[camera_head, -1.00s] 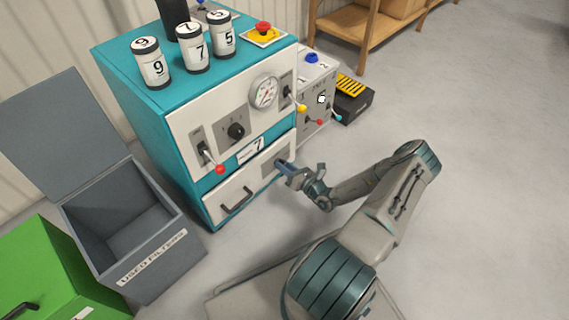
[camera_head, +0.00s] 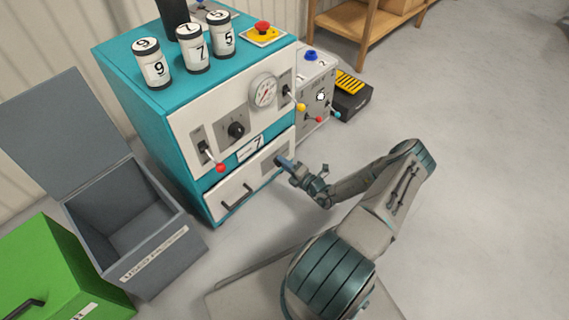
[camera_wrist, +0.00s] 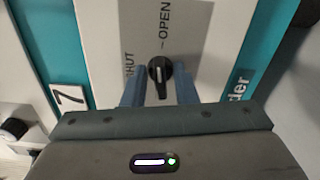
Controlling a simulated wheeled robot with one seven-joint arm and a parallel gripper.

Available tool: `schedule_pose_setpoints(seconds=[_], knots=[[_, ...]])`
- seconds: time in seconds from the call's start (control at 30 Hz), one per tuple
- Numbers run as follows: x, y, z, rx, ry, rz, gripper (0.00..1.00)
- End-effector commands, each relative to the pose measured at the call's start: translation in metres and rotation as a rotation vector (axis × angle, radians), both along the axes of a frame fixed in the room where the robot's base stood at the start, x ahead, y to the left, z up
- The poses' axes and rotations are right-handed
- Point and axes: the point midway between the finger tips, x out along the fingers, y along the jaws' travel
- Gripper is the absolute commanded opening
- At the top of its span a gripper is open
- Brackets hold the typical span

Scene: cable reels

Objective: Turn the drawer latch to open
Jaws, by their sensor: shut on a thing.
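The drawer latch (camera_wrist: 159,72) is a black knob with a white line on a grey plate (camera_wrist: 185,30) marked OPEN and SHUT. In the wrist view its long axis runs roughly up and down the picture, with the OPEN mark just above it. My gripper (camera_wrist: 158,90) has its two blue fingers on either side of the knob, shut on it. In the head view my gripper (camera_head: 283,161) reaches the right part of the drawer front (camera_head: 222,190) and hides the latch. The drawer, with its dark handle (camera_head: 236,196), appears closed.
The teal cabinet (camera_head: 160,135) carries several numbered canisters and a red button (camera_head: 262,28). A grey open bin (camera_head: 120,215) and a green box (camera_head: 50,270) stand left of it. Levers (camera_head: 301,106) stick out above the drawer. The floor to the right is clear.

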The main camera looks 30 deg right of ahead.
Motion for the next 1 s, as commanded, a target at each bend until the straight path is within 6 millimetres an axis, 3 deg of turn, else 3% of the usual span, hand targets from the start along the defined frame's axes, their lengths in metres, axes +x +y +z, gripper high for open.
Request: schedule_pose_setpoints(seconds=[0.33, 0.9, 0.93, 1.0], knots=[[-0.0004, 0.0013, -0.0015, 0.145, 0.054, 0.003, 0.03], [-0.0004, 0.0014, -0.0015, 0.175, 0.065, 0.002, 0.03], [-0.0004, 0.0015, -0.0015, 0.175, 0.065, 0.003, 0.29], [-0.0004, 0.0013, -0.0015, 0.174, 0.065, 0.002, 0.33]])
